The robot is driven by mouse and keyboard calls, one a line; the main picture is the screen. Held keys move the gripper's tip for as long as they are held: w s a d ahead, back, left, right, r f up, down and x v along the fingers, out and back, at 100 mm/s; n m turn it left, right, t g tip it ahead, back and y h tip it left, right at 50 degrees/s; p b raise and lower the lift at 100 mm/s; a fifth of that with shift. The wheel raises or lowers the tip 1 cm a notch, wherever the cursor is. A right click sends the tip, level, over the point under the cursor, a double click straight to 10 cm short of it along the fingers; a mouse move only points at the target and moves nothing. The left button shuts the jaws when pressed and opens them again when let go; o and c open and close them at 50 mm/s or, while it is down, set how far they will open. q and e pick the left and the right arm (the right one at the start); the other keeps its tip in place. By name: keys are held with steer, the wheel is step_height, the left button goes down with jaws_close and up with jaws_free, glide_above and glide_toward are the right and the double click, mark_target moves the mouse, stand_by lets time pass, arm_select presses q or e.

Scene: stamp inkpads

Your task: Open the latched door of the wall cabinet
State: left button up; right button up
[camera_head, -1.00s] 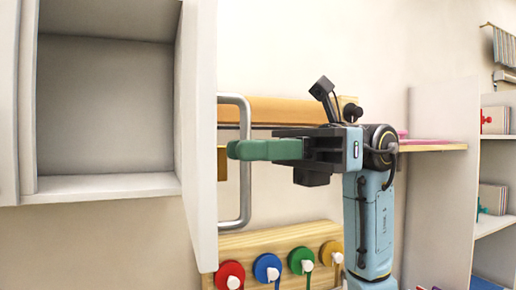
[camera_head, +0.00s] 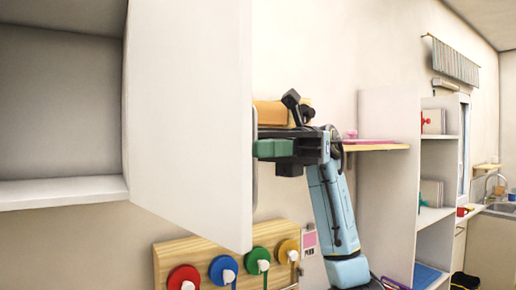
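The wall cabinet (camera_head: 60,110) is at the left, with its empty grey inside and lower shelf showing. Its white door (camera_head: 190,110) stands wide open, swung out toward me, and its broad inner face shows. Only a thin strip of the metal handle (camera_head: 255,185) shows past the door's free edge. My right gripper (camera_head: 268,148) is just past that edge, at handle height. Its green fingers are partly hidden behind the door, so the finger gap and any contact with the handle are hidden. The latch is not visible. My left gripper is out of view.
A wooden rack with red (camera_head: 184,279), blue (camera_head: 223,270), green (camera_head: 258,260) and yellow (camera_head: 287,251) round pieces is on the wall below the door. A white shelf unit (camera_head: 388,190) stands right of my arm, with a sink (camera_head: 497,209) farther right.

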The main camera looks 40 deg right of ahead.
steer(key=o, duration=0.3)
steer(key=shift+w, duration=0.1)
steer(key=b+v, duration=0.1)
steer(key=v, duration=1.2)
steer(key=shift+d, duration=0.15)
